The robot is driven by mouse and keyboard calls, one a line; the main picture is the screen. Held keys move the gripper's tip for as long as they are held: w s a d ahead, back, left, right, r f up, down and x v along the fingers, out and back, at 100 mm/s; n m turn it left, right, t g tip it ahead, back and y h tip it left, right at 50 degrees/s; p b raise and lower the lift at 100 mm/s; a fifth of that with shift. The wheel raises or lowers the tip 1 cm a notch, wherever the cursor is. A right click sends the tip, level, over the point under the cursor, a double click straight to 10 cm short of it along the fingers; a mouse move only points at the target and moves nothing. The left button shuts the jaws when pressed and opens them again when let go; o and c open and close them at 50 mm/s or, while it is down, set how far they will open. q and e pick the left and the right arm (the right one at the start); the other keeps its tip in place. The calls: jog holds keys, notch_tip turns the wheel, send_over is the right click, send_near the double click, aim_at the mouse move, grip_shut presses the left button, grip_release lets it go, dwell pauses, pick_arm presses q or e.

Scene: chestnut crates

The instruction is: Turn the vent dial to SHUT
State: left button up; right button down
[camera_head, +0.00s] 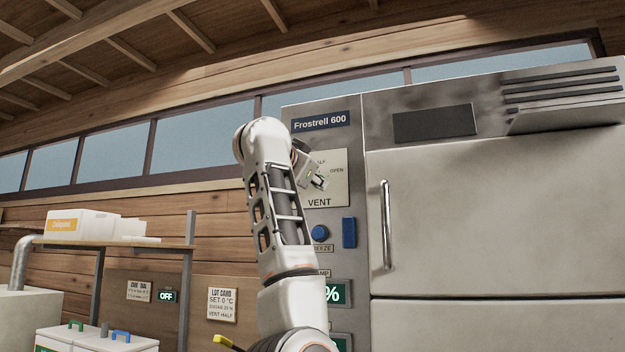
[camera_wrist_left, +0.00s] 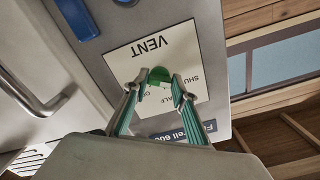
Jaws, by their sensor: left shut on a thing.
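The vent dial (camera_wrist_left: 158,75) is a round green knob on a white plate (camera_wrist_left: 120,62) marked VENT, which appears upside down in the left wrist view. My left gripper (camera_wrist_left: 160,82) is shut on the dial, one finger on each side. In the head view my left gripper (camera_head: 319,180) reaches the vent plate (camera_head: 338,190) and hides the dial. The OPEN mark and part of the HALF mark show there; part of the SHUT mark shows in the wrist view. I cannot tell which mark the dial points to. My right gripper is not in view.
The plate is on a grey cabinet labelled Frostrell 600 (camera_head: 319,121). Below it are a blue round knob (camera_head: 320,233) and a blue block (camera_head: 349,233). A door handle (camera_head: 387,225) stands out to the right. A shelf (camera_head: 150,243) with white boxes is at the left.

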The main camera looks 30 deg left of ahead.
pick_arm(q)
jog(key=shift+n, duration=0.3)
jog(key=o, duration=1.1)
jog(key=v, duration=1.2)
